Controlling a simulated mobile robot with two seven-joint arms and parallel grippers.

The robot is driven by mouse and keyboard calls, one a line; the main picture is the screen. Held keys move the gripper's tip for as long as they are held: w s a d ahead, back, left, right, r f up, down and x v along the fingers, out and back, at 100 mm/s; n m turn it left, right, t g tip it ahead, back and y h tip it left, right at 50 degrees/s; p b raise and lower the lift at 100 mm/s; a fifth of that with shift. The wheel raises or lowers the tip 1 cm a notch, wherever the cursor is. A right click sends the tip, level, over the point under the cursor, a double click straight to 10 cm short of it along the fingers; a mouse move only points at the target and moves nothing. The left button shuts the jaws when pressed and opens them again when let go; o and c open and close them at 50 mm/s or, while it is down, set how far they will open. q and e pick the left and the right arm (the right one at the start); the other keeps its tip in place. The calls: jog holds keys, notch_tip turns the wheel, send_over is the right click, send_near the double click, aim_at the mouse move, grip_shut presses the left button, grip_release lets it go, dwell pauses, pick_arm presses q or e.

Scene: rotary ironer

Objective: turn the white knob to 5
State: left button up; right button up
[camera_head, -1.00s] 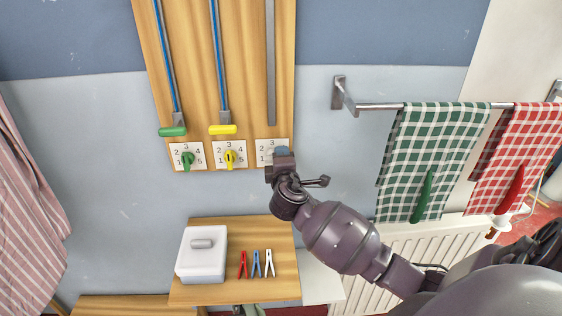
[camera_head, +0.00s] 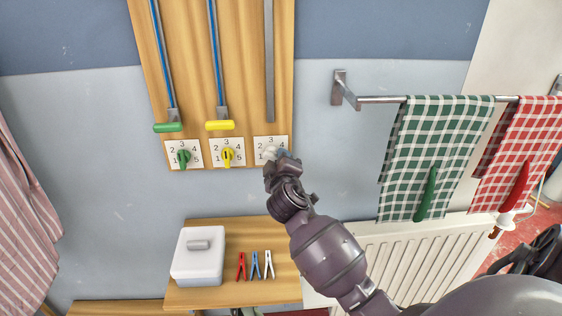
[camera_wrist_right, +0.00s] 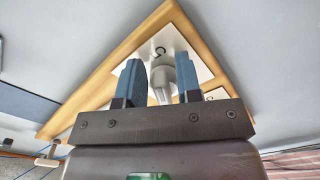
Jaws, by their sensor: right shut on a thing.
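The white knob (camera_head: 267,153) is on the rightmost of three square dial plates at the foot of the wooden panel. Its white plate (camera_head: 272,141) shows the numerals 2, 3 and 4; my gripper hides the lower right part. My right gripper (camera_head: 281,156) is at this plate, coming from below right. In the right wrist view, its two blue-grey fingers (camera_wrist_right: 160,78) stand on either side of the white knob (camera_wrist_right: 161,73) and are shut on it. Which numeral the knob points to cannot be made out. My left gripper is not in view.
A green knob (camera_head: 184,155) and a yellow knob (camera_head: 227,155) sit on plates to the left, below coloured handles. Below is a wooden shelf (camera_head: 215,298) with a white lidded box (camera_head: 198,262) and several clothes pegs. A towel rail (camera_head: 382,99) with checked towels is at right.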

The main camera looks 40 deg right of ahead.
jog(key=shift+a, duration=0.15)
jog(key=o, duration=0.6)
jog(key=shift+w+a, duration=0.1)
jog(key=shift+s, duration=0.3)
jog(key=v, duration=1)
jog(key=shift+s+a, duration=0.1)
jog(key=shift+a, duration=0.05)
